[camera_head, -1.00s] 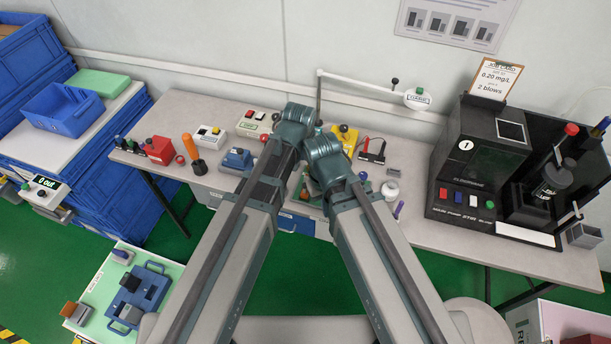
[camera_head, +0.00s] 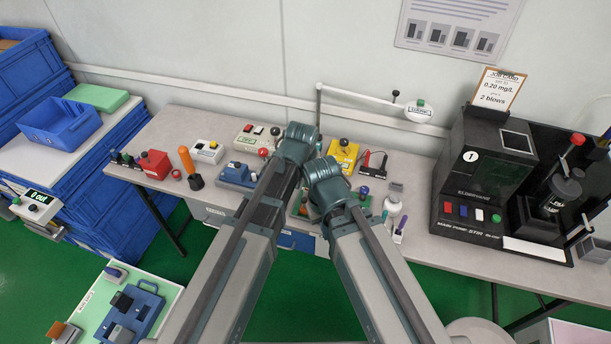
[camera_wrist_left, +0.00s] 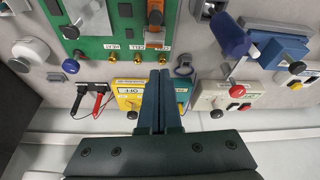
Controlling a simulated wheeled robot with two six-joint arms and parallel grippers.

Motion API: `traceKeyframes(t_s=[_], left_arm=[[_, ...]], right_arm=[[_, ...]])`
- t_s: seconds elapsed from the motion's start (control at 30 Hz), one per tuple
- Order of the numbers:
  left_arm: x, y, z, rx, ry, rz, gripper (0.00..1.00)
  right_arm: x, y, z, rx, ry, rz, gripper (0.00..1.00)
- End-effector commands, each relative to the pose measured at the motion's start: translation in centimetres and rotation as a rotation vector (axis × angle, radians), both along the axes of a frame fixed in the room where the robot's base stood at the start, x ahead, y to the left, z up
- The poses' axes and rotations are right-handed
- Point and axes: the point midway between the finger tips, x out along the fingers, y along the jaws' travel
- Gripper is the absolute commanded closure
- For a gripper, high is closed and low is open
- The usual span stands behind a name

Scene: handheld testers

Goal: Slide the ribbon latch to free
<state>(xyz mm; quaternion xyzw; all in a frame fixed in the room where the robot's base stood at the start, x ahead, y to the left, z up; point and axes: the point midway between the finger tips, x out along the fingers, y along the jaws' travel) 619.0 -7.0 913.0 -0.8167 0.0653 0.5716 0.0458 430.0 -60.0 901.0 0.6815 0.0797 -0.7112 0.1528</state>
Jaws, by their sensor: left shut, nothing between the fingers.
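A green board (camera_wrist_left: 98,48) with dark blocks, brass posts and small labels fills the upper left of the left wrist view. I cannot tell which part of it, if any, is the ribbon latch. Part of the board also shows in the head view (camera_head: 361,201), mostly hidden behind my arms. My left gripper (camera_wrist_left: 162,74) is shut and empty, below the board's lower edge in the picture. Its fingers stand in front of a yellow box (camera_wrist_left: 128,88). In the head view both grippers are hidden behind my arm links.
Red and black probes (camera_wrist_left: 97,97) lie left of the fingers, and a white switch box (camera_wrist_left: 217,97) lies right. In the head view a black tester (camera_head: 482,165) stands at the bench's right, with a white swing arm (camera_head: 360,95) behind. Bare bench (camera_head: 420,213) shows between.

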Motion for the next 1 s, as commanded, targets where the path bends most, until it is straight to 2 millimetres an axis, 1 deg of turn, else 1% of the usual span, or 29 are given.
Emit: traceKeyframes(t_s=[0.03,0.37,0.43,0.5,0.6,0.7,1.0], left_arm=[[0.4,-0.1,-1.5,0.0,0.0,0.0,1.0],[2.0,-0.3,-6.0,0.0,0.0,0.001,1.0],[0.2,0.0,-5.6,0.0,0.0,-0.001,1.0],[-0.9,0.2,-5.7,0.0,0.0,-0.001,1.0],[-1.8,0.3,-5.8,0.0,0.0,-0.001,1.0],[-2.1,0.4,-5.8,0.0,0.0,-0.001,1.0],[-2.0,0.3,-5.8,0.0,0.0,0.0,1.0]], right_arm=[[0.0,0.0,-1.5,0.0,0.0,0.0,1.0],[0.0,0.0,-6.0,0.0,0.0,0.0,1.0],[0.0,0.0,-5.6,0.0,0.0,0.0,1.0],[0.0,0.0,-5.7,0.0,0.0,0.0,1.0],[0.0,0.0,-5.8,0.0,0.0,0.0,1.0],[0.0,0.0,-5.8,0.0,0.0,0.0,1.0],[0.0,0.0,-5.8,0.0,0.0,0.0,1.0]])
